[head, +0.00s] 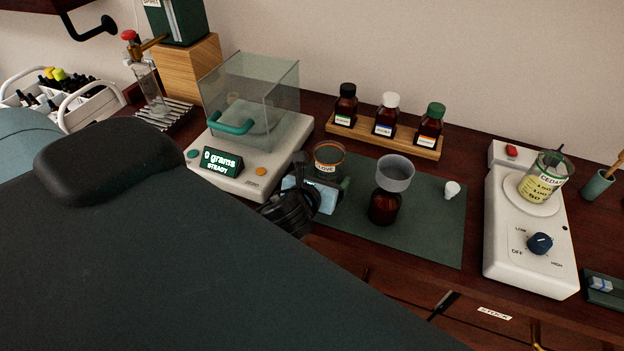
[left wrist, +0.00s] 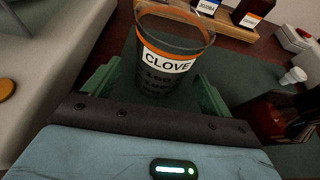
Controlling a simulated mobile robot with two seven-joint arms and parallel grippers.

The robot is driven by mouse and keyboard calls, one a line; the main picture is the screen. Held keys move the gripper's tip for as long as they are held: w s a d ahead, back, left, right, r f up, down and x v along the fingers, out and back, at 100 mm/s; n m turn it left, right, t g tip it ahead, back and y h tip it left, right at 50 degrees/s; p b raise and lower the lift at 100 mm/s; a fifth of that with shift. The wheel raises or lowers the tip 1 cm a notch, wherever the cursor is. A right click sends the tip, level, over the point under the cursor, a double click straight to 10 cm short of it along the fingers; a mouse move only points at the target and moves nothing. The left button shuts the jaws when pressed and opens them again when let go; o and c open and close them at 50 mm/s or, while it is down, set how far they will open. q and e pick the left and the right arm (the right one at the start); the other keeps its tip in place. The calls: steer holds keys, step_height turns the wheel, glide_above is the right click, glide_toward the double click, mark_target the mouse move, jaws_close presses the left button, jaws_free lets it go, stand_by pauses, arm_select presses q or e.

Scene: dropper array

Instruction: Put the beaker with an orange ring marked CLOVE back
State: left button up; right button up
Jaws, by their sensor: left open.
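The CLOVE beaker (head: 329,157) is clear glass with an orange ring and a white label. It stands upright at the left part of the dark green mat (head: 435,235), beside the scale. In the left wrist view the beaker (left wrist: 170,60) faces me with its CLOVE label, between the two green fingers. My left gripper (head: 325,190) is open around the beaker's lower part, low over the mat. Its body hides the beaker's base in the head view. Whether either finger touches the glass I cannot tell. My right gripper is not in view.
The scale (head: 225,179) with a glass hood is left of the beaker, reading 0 grams. A brown bottle (head: 384,207) with a funnel stands just right. Several capped bottles stand on a wooden rack (head: 400,142) behind. A CEDAR beaker (head: 543,178) sits on the hotplate (head: 520,262).

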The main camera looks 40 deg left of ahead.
arm_select(q)
steer(key=v, duration=0.8)
steer(key=shift+s+d+r, duration=0.1)
steer(key=shift+s, duration=0.15)
stand_by(1.0)
